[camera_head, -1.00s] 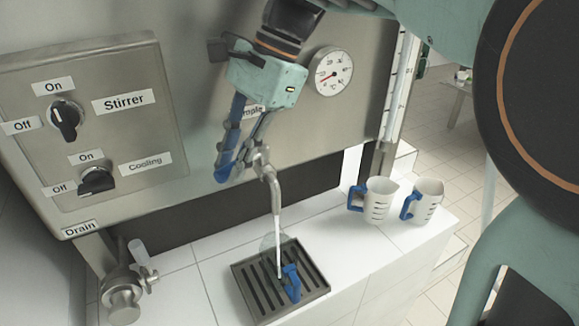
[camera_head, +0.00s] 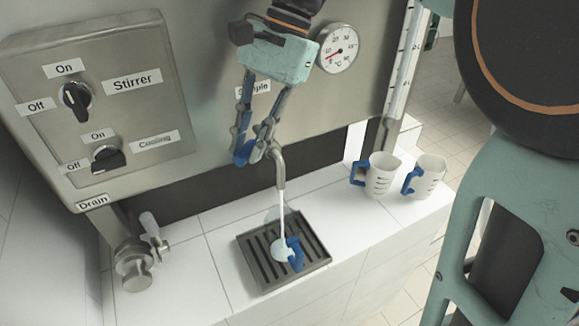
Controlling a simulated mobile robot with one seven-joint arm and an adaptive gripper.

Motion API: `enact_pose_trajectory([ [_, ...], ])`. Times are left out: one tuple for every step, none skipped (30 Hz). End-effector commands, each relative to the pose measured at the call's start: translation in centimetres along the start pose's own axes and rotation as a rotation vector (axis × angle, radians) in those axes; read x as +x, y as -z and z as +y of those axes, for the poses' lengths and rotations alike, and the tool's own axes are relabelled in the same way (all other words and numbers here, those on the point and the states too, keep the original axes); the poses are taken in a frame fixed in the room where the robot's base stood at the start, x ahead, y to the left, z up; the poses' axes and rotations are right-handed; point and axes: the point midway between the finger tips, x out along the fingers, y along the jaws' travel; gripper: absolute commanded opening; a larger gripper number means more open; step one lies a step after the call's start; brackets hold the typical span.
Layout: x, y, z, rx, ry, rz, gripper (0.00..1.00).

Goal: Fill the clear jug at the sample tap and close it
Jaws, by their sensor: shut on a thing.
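The sample tap (camera_head: 279,169) has a bent metal spout on the steel panel, and a white stream runs down from it. The clear jug (camera_head: 274,217) with a blue handle (camera_head: 296,254) stands under the spout on a dark slotted drip tray (camera_head: 318,257). White liquid shows low in the jug; its exact level is hard to tell. My gripper (camera_head: 253,152) points down at the tap's top, with its fingers shut on the tap handle. The handle is mostly hidden between the fingers.
Two white jugs with blue handles (camera_head: 382,176) (camera_head: 427,177) stand on the tiled ledge at right. A drain valve (camera_head: 136,264) sits at lower left. The Stirrer and Cooling switch box (camera_head: 150,110) is left of my gripper. A dial gauge (camera_head: 338,47) is beside my wrist.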

Motion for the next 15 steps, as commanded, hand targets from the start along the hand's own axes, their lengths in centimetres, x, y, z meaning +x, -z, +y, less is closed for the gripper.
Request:
enact_pose_trajectory([
  [-0.1, 0.0, 0.1, -0.009, -0.005, -0.001, 0.00],
  [-0.2, 0.0, 0.1, -0.021, -0.009, -0.003, 0.00],
  [-0.3, 0.0, 0.3, -0.038, -0.018, -0.007, 0.00],
  [-0.4, 0.0, 0.4, -0.056, -0.025, -0.011, 0.00],
  [-0.5, 0.1, 0.5, -0.074, -0.032, -0.016, 0.00],
  [-0.5, 0.1, 0.7, -0.098, -0.043, -0.022, 0.00],
  [-0.6, 0.1, 0.9, -0.118, -0.052, -0.026, 0.00],
  [-0.6, 0.1, 1.0, -0.138, -0.060, -0.030, 0.00],
  [-0.7, 0.1, 1.2, -0.163, -0.070, -0.035, 0.00],
  [-0.7, 0.1, 1.3, -0.181, -0.077, -0.039, 0.00],
  [-0.7, 0.1, 1.4, -0.200, -0.084, -0.043, 0.00],
  [-0.7, 0.2, 1.6, -0.222, -0.093, -0.047, 0.00],
  [-0.7, 0.2, 1.7, -0.234, -0.099, -0.050, 0.00],
  [-0.7, 0.2, 1.8, -0.246, -0.104, -0.052, 0.00],
  [-0.7, 0.3, 1.9, -0.257, -0.108, -0.055, 0.00],
])
